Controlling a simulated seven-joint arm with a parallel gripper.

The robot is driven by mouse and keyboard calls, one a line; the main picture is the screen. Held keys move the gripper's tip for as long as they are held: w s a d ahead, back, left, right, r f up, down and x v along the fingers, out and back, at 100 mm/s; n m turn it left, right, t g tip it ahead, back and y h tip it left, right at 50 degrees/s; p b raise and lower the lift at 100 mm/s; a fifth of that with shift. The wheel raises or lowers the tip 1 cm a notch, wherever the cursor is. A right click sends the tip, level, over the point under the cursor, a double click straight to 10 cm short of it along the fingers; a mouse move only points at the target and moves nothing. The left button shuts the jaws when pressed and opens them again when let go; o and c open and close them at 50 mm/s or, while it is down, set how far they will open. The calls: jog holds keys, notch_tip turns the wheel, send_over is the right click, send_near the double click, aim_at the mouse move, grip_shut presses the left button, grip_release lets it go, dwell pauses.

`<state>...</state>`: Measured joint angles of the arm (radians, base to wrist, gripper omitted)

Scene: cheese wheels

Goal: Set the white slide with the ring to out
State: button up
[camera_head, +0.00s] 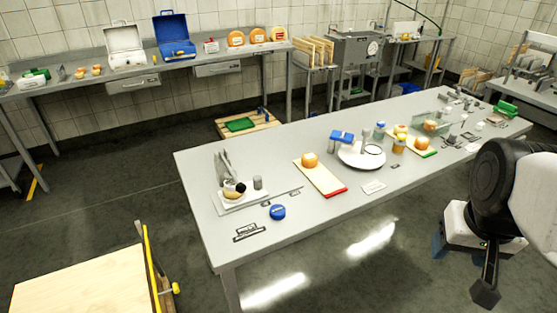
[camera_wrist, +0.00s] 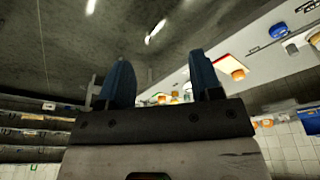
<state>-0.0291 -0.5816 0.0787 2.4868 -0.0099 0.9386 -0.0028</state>
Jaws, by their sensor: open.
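I cannot pick out the white slide with the ring for certain, as the fittings on the long grey table (camera_head: 225,165) are very small. A small flat white piece (camera_head: 374,187) lies near the table's front edge. Behind it is a round white plate (camera_head: 350,160) with a ring-like outline on it. My gripper (camera_wrist: 160,62) is open and empty, its two blue fingers apart in the wrist view. In the head view its hand and a blue finger show at the right, in front of the table and apart from everything on it.
On the table are a red-ended board (camera_head: 322,180), a blue round piece (camera_head: 278,212), a tray (camera_head: 228,207) with slanted pieces, and several small items at the right end. A wooden-topped cart (camera_head: 80,287) stands front left. The floor before the table is clear.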

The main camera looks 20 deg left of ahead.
jog(key=w+a+n, duration=0.3)
jog(key=w+a, duration=0.5)
jog(key=w, duration=0.5)
jog(key=n+g, duration=0.3)
jog(key=n, duration=0.5)
send_over(257, 177)
notch_tip(257, 177, down, 16)
jog(key=shift+f, duration=0.25)
jog(key=shift+f, duration=0.15)
jog(key=shift+f, duration=3.75)
jog(key=shift+c, duration=0.2)
